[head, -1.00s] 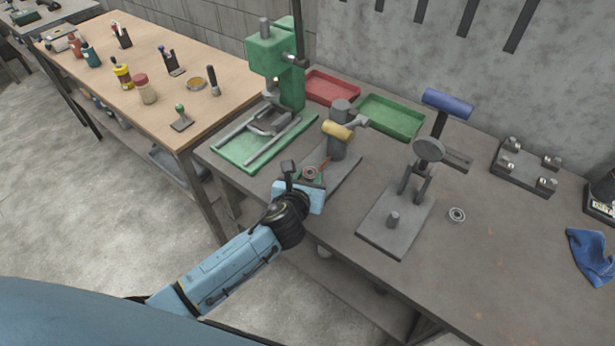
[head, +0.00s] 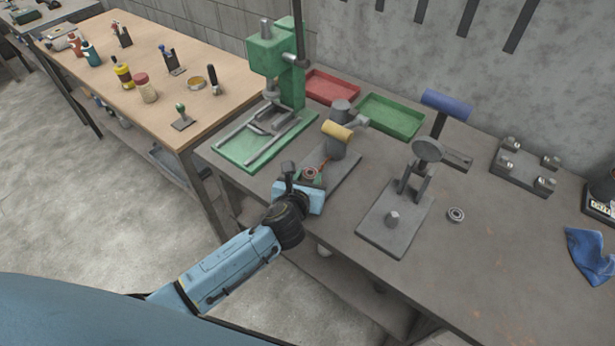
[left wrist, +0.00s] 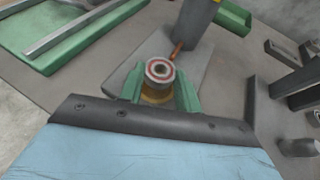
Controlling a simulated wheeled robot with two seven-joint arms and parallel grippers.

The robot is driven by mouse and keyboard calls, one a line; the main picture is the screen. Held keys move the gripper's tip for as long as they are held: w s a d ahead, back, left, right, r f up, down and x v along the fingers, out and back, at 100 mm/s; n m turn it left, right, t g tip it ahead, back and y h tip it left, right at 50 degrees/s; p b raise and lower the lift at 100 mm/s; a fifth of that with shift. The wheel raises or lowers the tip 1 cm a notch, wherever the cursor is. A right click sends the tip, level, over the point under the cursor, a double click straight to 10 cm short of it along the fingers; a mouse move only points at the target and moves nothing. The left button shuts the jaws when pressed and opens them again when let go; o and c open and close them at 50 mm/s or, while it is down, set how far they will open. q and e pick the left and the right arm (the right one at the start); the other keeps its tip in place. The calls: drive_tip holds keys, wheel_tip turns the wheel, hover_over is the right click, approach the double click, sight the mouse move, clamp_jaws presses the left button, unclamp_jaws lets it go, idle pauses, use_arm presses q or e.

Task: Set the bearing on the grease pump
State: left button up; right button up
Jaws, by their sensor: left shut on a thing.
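My left gripper (head: 311,177) is shut on a small bearing (head: 310,173) with a reddish ring. In the left wrist view the bearing (left wrist: 160,72) sits between the green fingertips (left wrist: 160,92). A brassy round part (left wrist: 157,94) shows just below it; I cannot tell whether the two touch. The grease pump (head: 338,147), a grey column with a yellow handle and an orange nozzle, stands on a grey plate just beyond the gripper. In the left wrist view the nozzle (left wrist: 176,50) ends close to the bearing's far edge. My right gripper is not in view.
A green press (head: 276,65) stands behind on the left. Red (head: 331,86) and green (head: 391,116) trays lie at the back. A blue-handled press (head: 428,150) stands right of the pump, with another bearing (head: 456,214) beside its plate. The front right of the bench is clear.

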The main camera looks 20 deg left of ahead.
use_arm(q)
drive_tip(key=shift+p, duration=0.3)
drive_tip(key=shift+f+b, duration=0.55)
drive_tip(key=shift+f, duration=0.25)
idle(1.3)
drive_tip(key=o, duration=1.1)
drive_tip(key=p+v, duration=0.1)
drive_tip(key=v, duration=1.2)
drive_tip(key=shift+s+p, duration=0.2)
drive_tip(key=shift+p, duration=0.2)
